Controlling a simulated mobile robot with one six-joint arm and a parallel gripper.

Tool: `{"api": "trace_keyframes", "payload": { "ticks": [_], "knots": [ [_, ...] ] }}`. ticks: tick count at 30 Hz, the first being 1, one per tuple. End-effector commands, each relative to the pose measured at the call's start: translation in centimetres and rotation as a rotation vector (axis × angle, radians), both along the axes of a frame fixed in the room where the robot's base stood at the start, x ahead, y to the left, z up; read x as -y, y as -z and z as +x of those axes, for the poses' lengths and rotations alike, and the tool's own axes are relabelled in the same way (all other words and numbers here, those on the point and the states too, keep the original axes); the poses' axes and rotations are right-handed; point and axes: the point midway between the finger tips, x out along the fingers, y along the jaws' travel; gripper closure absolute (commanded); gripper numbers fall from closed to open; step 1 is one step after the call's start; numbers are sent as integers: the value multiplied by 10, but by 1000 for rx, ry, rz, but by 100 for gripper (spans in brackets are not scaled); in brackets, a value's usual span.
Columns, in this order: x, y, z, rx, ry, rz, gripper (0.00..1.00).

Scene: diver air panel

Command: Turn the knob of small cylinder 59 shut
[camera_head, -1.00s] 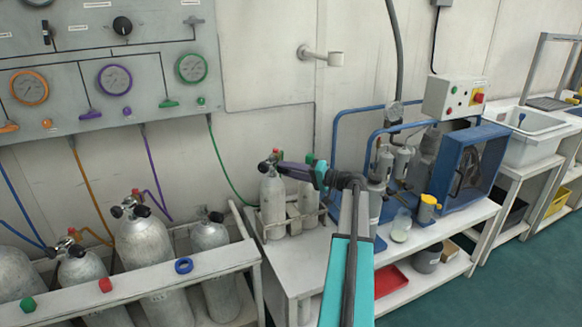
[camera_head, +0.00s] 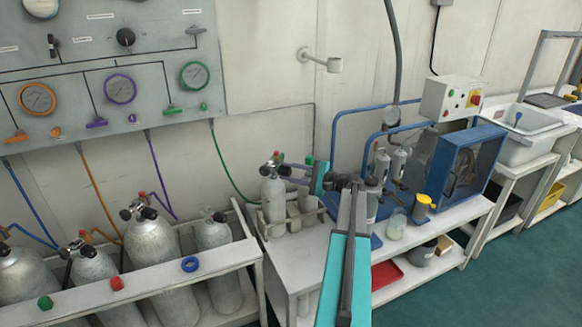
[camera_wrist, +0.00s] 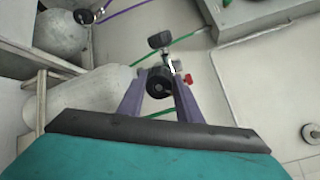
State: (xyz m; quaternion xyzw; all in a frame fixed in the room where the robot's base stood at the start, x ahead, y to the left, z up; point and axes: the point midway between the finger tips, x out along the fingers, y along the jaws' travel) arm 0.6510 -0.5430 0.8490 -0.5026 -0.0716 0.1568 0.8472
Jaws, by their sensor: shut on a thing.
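A small pale grey cylinder (camera_head: 273,203) stands upright in a low rack on the white bench, at the centre of the head view; no number is readable on it. Its valve has a black knob (camera_head: 284,170) on the right side. The wrist view shows this round black knob (camera_wrist: 159,82) between the purple fingers, with the cylinder body (camera_wrist: 90,92) to the left. My gripper (camera_head: 288,172) reaches in from the right and is shut on the knob. A second black knob (camera_wrist: 158,40) and a small red part (camera_wrist: 188,78) are on the same valve.
A second small cylinder (camera_head: 307,200) with a green top stands close beside it, near my fingers. Large cylinders (camera_head: 152,245) stand in a white rack at left. The gauge panel (camera_head: 110,75) is on the wall above. A blue-framed compressor (camera_head: 465,165) is at right.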

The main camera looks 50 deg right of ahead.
Motion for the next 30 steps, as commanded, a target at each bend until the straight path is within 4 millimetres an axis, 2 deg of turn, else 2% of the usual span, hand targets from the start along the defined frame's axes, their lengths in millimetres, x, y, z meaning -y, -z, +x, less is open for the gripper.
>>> {"api": "trace_keyframes", "payload": {
  "ticks": [21, 30],
  "knots": [
    [1, -2, 0, -222, -1, 635, 91],
    [1, 0, 0, -283, -1, 812, 91]
  ]
}}
